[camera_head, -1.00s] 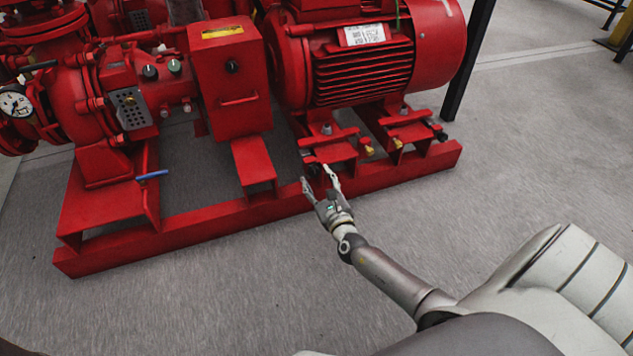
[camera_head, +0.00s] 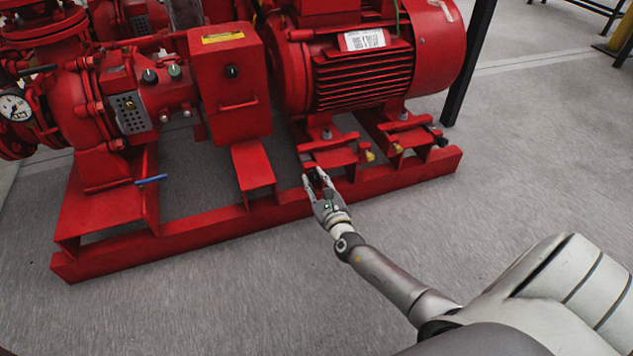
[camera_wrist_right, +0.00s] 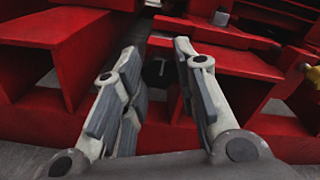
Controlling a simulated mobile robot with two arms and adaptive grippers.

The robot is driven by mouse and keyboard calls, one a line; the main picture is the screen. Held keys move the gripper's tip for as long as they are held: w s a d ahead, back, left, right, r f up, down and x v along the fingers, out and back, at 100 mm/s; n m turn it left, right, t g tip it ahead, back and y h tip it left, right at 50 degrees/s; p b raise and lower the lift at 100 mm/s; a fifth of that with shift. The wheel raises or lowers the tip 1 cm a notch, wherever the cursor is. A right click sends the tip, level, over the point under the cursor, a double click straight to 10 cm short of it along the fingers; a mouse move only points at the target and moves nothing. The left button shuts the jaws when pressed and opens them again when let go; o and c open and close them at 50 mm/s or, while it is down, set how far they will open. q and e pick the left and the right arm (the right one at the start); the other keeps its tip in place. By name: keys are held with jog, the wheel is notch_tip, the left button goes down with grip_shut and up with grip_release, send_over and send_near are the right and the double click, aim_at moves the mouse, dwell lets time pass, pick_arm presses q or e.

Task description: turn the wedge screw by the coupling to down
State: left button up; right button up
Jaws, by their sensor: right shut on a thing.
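The wedge screw by the coupling is a small dark screw head at the near-left motor foot; in the right wrist view it (camera_wrist_right: 157,71) shows between my fingers. In the head view it (camera_head: 312,172) is small and mostly hidden by the fingertips. My right gripper (camera_head: 313,176) reaches in from the front right over the base frame's edge, its fingers closed on the screw from both sides. The same gripper (camera_wrist_right: 158,65) fills the lower middle of the right wrist view. Which way the screw is turned is too small to tell. My left gripper is not in view.
The red base frame (camera_head: 215,222) runs under the pump and the motor (camera_head: 362,77). The red coupling guard (camera_head: 232,85) stands to the left. Brass-coloured screws (camera_head: 370,156) stick out right of my gripper. The grey floor in front is clear.

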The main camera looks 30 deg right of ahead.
jog(key=o, duration=1)
jog(key=shift+o, duration=0.2)
jog(key=shift+s, duration=0.1)
jog(key=v, duration=1.1)
jog(key=shift+s, duration=0.4)
